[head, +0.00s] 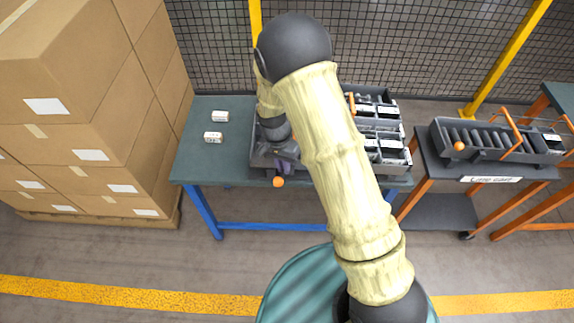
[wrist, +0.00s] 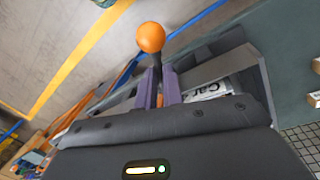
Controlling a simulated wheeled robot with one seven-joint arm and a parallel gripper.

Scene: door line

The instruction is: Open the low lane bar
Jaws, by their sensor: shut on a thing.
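An orange ball knob (head: 278,181) on a dark stem stands at the front edge of the grey lane rack (head: 262,158) on the green-topped table. It also shows large in the wrist view (wrist: 151,37). My gripper (wrist: 163,88) has its two purple fingers closed around the stem just below the ball. In the head view my gripper (head: 286,164) is at the rack's front left, partly hidden by my arm. The lane bar itself is mostly hidden behind my arm and fingers, so I cannot tell its angle.
Two small white labelled boxes (head: 213,137) lie on the table's left part. Stacked cartons (head: 90,100) stand to the left. A cart on the right carries another rack (head: 495,139) with an orange bar and ball knob (head: 459,146). A mesh fence (head: 400,50) stands behind.

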